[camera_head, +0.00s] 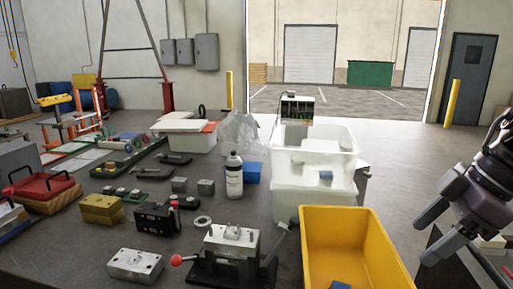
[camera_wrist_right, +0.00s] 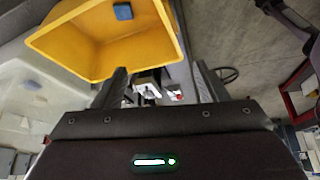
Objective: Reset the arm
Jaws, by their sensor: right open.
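My right gripper (camera_head: 428,238) is at the right edge of the head view, beside the yellow bin. Its two fingers are spread apart with nothing between them. In the right wrist view the open fingers (camera_wrist_right: 160,75) point toward the yellow bin's edge and some small blurred parts beyond it. My left gripper is not in view. Mould blocks stand on the table: a silver block (camera_head: 135,265), a brass-coloured block (camera_head: 101,209) and a black block (camera_head: 157,218).
The yellow bin (camera_head: 345,215) holds a blue block (camera_wrist_right: 123,11). White bins (camera_head: 312,195) stand behind it. A vice (camera_head: 232,243) with a red-knobbed handle is at the front. A bottle (camera_head: 234,177) stands upright mid-table.

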